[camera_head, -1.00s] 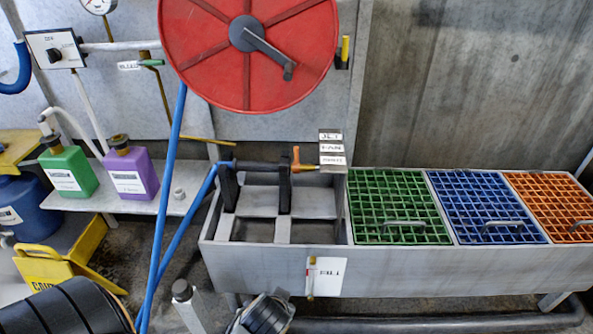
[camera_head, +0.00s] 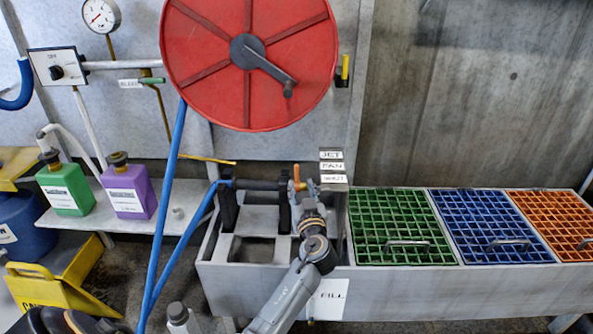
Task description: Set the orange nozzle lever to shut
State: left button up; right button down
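The orange nozzle lever (camera_head: 296,173) stands upright on the dark spray nozzle (camera_head: 262,185), which lies across black supports over the grey trough. The nozzle's orange tip is partly hidden by my gripper. To the right is a stack of plates reading JET (camera_head: 331,154), FAN (camera_head: 332,166) and, blurred, what looks like SHUT (camera_head: 333,178). My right gripper is not in view.
A red hose reel (camera_head: 210,75) hangs above, with a blue hose (camera_head: 166,190) running down at the left. Green (camera_head: 390,225), blue (camera_head: 480,225) and orange (camera_head: 555,222) grates cover the trough's right side. Green (camera_head: 65,188) and purple (camera_head: 128,192) bottles stand on a shelf.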

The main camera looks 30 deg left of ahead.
aim_at(297, 171)
pick_arm(q)
jog(key=x, duration=0.9)
jog(key=shift+a+b, duration=0.1)
jog(key=shift+b, duration=0.2)
grip_shut()
